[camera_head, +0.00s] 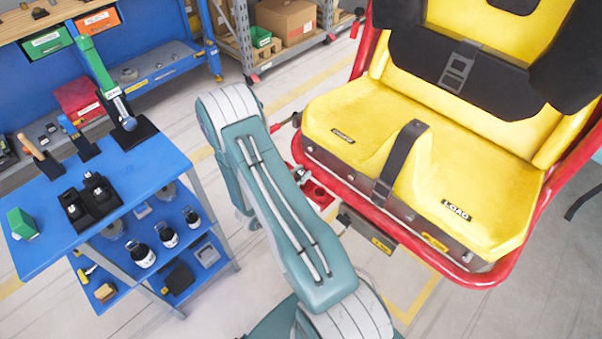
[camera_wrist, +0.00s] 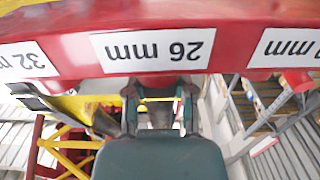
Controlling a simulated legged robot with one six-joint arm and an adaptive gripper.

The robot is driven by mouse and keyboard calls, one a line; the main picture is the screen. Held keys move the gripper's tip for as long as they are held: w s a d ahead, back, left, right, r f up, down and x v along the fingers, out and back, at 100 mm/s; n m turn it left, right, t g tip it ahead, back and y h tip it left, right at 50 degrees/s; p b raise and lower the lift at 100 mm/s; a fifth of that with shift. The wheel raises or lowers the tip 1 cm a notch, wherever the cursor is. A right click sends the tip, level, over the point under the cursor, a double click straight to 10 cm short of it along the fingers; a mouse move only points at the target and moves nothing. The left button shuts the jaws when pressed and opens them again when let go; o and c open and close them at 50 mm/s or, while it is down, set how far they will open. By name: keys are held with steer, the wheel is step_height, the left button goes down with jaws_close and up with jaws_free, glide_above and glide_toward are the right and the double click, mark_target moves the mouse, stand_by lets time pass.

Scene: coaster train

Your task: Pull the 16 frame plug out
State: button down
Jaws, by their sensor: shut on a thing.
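In the wrist view a red bar (camera_wrist: 78,52) fills the top, very close to the camera. It carries upside-down labels: 26 mm (camera_wrist: 153,49) in the middle, 32 mm (camera_wrist: 22,62) at the left, and a cut-off label (camera_wrist: 287,46) at the right whose number I cannot read fully. My gripper (camera_wrist: 160,100) is below the bar, roughly under the 26 mm label, and is shut. The gripped plug is mostly hidden, and its number cannot be read. In the head view my arm covers the gripper; a small red part (camera_head: 317,192) shows beside it under the seat.
The yellow coaster seat (camera_head: 350,125) in its red frame (camera_head: 482,279) stands close on the right. A blue bench (camera_head: 140,185) with black holders and tools stands at the left. Shelving with a cardboard box (camera_head: 285,20) is behind. Floor shows between bench and car.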

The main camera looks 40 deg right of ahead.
steer(key=shift+r, duration=2.95)
step_height(320, 180, up, 5)
